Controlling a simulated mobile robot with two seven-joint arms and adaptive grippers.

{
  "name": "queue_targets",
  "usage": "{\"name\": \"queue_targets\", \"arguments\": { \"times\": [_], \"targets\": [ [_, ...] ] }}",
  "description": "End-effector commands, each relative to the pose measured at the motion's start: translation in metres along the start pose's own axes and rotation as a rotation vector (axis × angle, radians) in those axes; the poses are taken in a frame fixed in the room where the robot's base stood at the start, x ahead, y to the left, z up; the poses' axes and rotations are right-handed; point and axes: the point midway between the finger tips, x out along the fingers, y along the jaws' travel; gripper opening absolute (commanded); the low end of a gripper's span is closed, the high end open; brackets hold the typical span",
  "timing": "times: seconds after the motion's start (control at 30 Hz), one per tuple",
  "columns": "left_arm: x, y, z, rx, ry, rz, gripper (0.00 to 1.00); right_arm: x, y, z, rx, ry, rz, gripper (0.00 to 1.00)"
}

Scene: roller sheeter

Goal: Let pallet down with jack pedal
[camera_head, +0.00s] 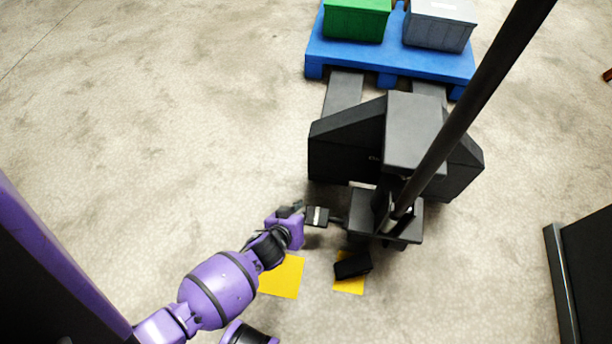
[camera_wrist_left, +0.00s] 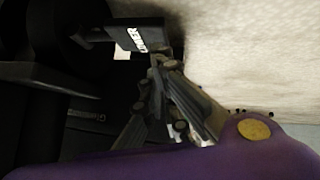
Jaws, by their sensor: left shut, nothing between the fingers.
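The pallet jack (camera_head: 345,150) is dark grey, with a long black handle slanting up to the right. Its forks (camera_head: 343,93) run under a blue pallet (camera_head: 390,60); whether the pallet's feet touch the floor I cannot tell. A small black pedal with a white label (camera_head: 317,216) sticks out left of the jack. In the left wrist view this pedal (camera_wrist_left: 137,34) carries white lettering that seems to read LOWER. My left gripper (camera_head: 298,208) is shut and empty, its fingertips right beside the pedal's outer end; contact is unclear. My right gripper is out of view.
A second black pedal (camera_head: 352,265) sits over a yellow floor patch (camera_head: 350,287). Another yellow patch (camera_head: 283,278) lies beneath my left arm. A green bin (camera_head: 356,20) and a grey bin (camera_head: 438,33) stand on the pallet. A dark cabinet-like object (camera_head: 588,270) stands at right. Floor at left is clear.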

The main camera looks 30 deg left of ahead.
Motion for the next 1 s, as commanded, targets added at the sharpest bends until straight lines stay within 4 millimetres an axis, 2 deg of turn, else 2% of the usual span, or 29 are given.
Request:
{"name": "queue_targets", "arguments": {
  "times": [0.03,0.1,0.3,0.47,1.0],
  "targets": [
    [-0.015,0.001,-0.005,-0.002,0.005,0.002,0.0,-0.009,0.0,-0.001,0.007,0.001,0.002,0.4],
    [-0.029,0.001,-0.005,-0.002,0.005,0.003,0.0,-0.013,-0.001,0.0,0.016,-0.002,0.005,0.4],
    [-0.053,-0.001,-0.003,-0.001,0.005,0.004,0.0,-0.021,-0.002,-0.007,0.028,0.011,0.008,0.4],
    [-0.058,-0.002,-0.003,-0.001,0.006,0.004,0.0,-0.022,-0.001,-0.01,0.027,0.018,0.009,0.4],
    [-0.058,-0.002,-0.002,0.004,0.005,0.003,0.0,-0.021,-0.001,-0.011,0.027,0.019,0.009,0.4]
  ]
}}
